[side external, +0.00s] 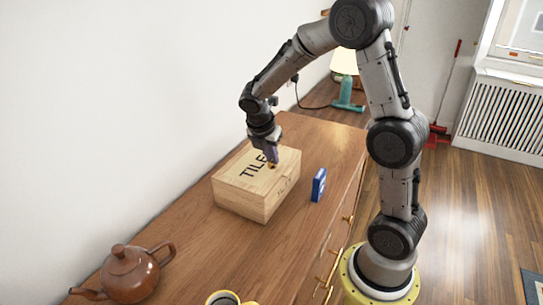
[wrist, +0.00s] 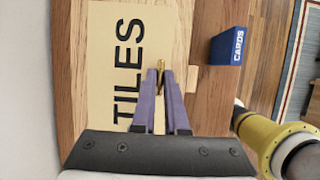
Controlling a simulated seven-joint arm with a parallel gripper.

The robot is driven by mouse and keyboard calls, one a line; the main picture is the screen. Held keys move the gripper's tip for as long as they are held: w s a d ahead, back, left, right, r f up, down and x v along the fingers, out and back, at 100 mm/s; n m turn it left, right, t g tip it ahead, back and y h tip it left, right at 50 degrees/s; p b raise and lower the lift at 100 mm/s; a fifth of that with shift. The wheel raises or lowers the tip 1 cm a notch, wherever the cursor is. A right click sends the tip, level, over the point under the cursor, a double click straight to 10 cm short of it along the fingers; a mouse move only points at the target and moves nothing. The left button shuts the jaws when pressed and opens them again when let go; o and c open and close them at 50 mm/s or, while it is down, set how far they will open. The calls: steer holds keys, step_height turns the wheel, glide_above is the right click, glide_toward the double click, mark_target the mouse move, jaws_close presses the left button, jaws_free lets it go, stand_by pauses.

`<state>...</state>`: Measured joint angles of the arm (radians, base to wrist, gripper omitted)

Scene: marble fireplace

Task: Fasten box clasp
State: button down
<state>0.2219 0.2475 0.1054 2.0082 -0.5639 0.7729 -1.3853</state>
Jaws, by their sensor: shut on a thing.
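A pale wooden box (side external: 248,191) with "TILES" printed on its lid stands on the wooden cabinet top. The box lid (wrist: 100,60) also shows in the wrist view. My gripper (side external: 272,163) is at the lid's edge on the side facing the blue card box. In the wrist view my gripper (wrist: 160,72) has its purple fingers close together on a small brass clasp (wrist: 161,63) at the lid's edge. The fingers hide most of the clasp, so I cannot tell how its parts sit against each other.
A blue box marked "CARDS" (side external: 318,185) stands close to the right of the tile box. A brown teapot (side external: 130,272) and a yellow-rimmed cup (side external: 228,299) stand at the near end. A teal lamp (side external: 347,92) is behind. The wall runs along the left.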

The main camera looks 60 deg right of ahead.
steer(key=shift+m, duration=0.4)
steer(key=m+g, duration=0.1)
steer(key=m, duration=0.2)
steer(key=shift+w+m+g, duration=0.15)
steer(key=shift+m+g, duration=0.15)
steer(key=m, duration=0.2)
steer(key=m+g+y, duration=0.1)
steer(key=m, duration=0.1)
steer(key=shift+w+d+m+g, duration=0.1)
steer(key=shift+m+g, duration=0.2)
steer(key=m+y, duration=0.1)
steer(key=m, duration=0.3)
steer(key=shift+w+d+m+g+y, duration=0.1)
steer(key=shift+m+g+y, duration=0.2)
steer(key=shift+g+y, duration=0.1)
steer(key=shift+d+m+y, duration=0.1)
steer(key=shift+m+y, duration=0.7)
steer(key=shift+m, duration=1.4)
steer(key=c, duration=0.9)
jaws_free()
steer(key=shift+c, duration=0.2)
